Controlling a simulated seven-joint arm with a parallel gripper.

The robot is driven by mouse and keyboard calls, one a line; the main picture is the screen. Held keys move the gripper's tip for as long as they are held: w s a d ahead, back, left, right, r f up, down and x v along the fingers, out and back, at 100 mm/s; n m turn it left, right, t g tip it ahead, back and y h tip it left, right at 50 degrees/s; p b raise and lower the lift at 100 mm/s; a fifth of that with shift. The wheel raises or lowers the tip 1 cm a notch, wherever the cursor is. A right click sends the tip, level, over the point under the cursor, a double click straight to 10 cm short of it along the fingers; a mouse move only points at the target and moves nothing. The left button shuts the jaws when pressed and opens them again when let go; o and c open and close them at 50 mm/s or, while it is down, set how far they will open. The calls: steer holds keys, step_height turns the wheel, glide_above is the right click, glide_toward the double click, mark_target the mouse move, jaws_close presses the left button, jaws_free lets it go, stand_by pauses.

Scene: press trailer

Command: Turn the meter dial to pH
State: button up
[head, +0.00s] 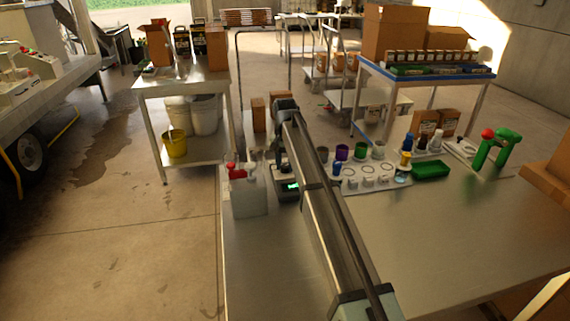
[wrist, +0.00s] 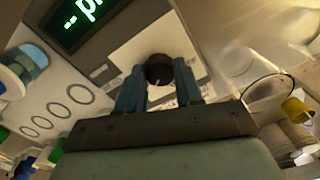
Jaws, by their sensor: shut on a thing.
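The meter (head: 288,190) stands on the near bench, with its small green display lit. In the wrist view its display (wrist: 82,18) shows green dashes and what looks like the start of "pH", cut off by the frame edge. The round black dial (wrist: 159,66) sits on the meter's pale face plate. My gripper (wrist: 159,74) has one blue finger on each side of the dial and is shut on it. A small light mark shows on the dial's near side; the labels around it are too blurred to read. In the head view my arm hides the dial.
The near bench (head: 262,270) is bare in front.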

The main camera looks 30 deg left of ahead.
mark_target(285, 166)
steer(key=shift+m, duration=0.6)
steer(key=o, duration=1)
steer(key=shift+o, duration=0.2)
steer(key=shift+r, duration=0.1)
step_height(285, 166, up, 14)
stand_by(0.5)
